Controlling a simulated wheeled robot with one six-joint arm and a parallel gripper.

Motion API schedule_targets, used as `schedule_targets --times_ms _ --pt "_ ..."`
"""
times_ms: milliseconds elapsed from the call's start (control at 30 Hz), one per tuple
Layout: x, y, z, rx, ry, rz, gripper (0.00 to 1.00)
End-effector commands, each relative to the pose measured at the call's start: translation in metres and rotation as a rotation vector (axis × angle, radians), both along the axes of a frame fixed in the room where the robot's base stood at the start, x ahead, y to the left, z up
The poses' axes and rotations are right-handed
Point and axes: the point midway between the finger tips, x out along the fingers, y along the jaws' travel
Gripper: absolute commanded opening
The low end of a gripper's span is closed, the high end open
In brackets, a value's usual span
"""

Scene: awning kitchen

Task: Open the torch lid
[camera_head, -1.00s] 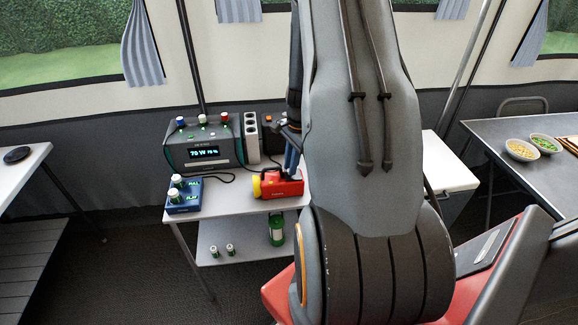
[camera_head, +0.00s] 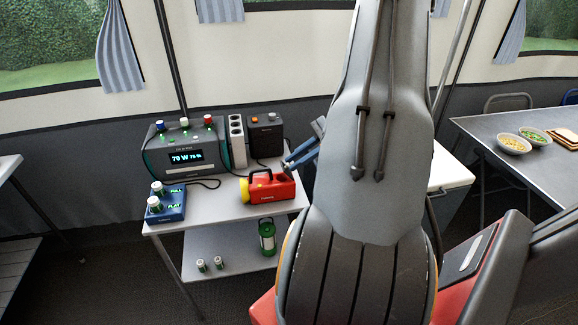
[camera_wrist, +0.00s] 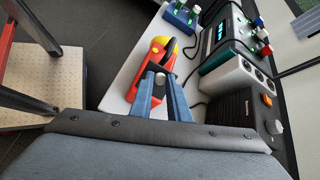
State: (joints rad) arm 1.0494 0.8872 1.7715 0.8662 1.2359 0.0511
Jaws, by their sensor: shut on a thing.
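The torch (camera_head: 268,189) is red with a yellow head at its left end. It lies on the grey side table's top; in the wrist view the torch (camera_wrist: 138,98) is partly behind my fingers. My gripper (camera_head: 288,164) has blue fingers and comes in tilted from the right, with its tips just above the torch's right end. In the wrist view my gripper (camera_wrist: 157,70) is closed in on the torch's lid, which the fingers mostly hide. I cannot tell how far the lid is turned.
A power station (camera_head: 185,150), a white socket strip (camera_head: 237,140) and a dark box (camera_head: 265,137) stand behind the torch. A blue battery box (camera_head: 166,205) stands to the left. A green lantern (camera_head: 267,236) and small batteries (camera_head: 210,264) are on the lower shelf.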

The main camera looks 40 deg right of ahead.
Motion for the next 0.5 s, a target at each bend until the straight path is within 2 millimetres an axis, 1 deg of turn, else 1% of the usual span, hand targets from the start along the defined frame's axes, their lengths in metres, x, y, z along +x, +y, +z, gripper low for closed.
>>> schedule_targets --times_ms 33,300,500 --pt "-0.001 -0.003 -0.006 0.038 -0.022 -0.003 0.0" --pt "-0.008 -0.014 -0.011 0.23 -0.137 0.0 0.0" --pt "-0.012 -0.018 -0.014 0.331 -0.199 0.002 0.0"
